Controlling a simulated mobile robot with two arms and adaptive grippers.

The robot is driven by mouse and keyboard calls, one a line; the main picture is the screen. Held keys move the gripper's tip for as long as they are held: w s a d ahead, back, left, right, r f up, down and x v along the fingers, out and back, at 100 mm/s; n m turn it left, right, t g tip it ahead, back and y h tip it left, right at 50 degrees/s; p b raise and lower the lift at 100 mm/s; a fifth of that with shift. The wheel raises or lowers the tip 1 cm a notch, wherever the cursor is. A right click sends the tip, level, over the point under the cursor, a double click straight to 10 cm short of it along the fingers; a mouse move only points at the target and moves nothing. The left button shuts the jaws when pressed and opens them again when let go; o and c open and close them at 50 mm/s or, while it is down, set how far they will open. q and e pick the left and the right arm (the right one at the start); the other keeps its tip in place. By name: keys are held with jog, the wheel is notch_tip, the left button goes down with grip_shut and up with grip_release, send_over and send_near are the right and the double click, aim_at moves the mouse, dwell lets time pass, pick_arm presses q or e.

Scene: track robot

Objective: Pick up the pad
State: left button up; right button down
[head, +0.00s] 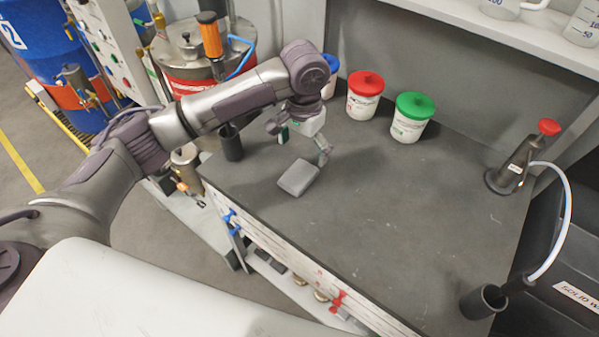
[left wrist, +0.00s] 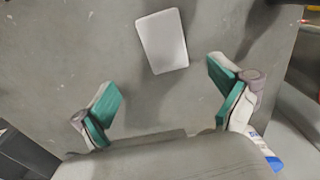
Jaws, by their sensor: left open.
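The pad (head: 298,178) is a small flat grey block lying on the dark grey worktop near its left edge. In the left wrist view the pad (left wrist: 163,41) lies beyond the fingertips, roughly between their lines and nearer the right finger. My left gripper (head: 301,142) hangs over the worktop, just behind the pad. In the left wrist view my left gripper (left wrist: 164,88) has its two green-padded fingers spread wide, with nothing between them. The pad is in full view and apart from the fingers. My right gripper is in neither view.
Tubs with a red lid (head: 364,97) and a green lid (head: 410,118) stand behind; a blue-lidded one is partly hidden by my arm. A dark cylinder (head: 231,142) stands at the left edge. A red-topped device (head: 515,165) stands right. The middle of the worktop (head: 400,210) is clear.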

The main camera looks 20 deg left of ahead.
aim_at(302, 171)
pick_arm(q)
notch_tip(302, 171, down, 3)
jog(key=shift+w+f, duration=0.1)
jog(key=shift+w, duration=0.05)
jog(key=shift+w+a+f+p, duration=0.1)
jog(key=shift+w+f+p, duration=0.05)
jog(key=shift+f, duration=0.35)
jog(key=shift+w+f+p, duration=0.1)
jog(key=shift+f+p, duration=0.05)
jog(key=shift+f, duration=0.3)
jog(key=f, duration=0.1)
jog(key=f+p, duration=0.1)
jog(key=f, duration=0.1)
jog(key=shift+w+a+f, duration=0.15)
jog(key=shift+a+f, duration=0.05)
jog(key=shift+f, duration=0.45)
jog(key=shift+c, duration=0.2)
jog(key=c, duration=0.8)
jog(key=shift+c, duration=0.4)
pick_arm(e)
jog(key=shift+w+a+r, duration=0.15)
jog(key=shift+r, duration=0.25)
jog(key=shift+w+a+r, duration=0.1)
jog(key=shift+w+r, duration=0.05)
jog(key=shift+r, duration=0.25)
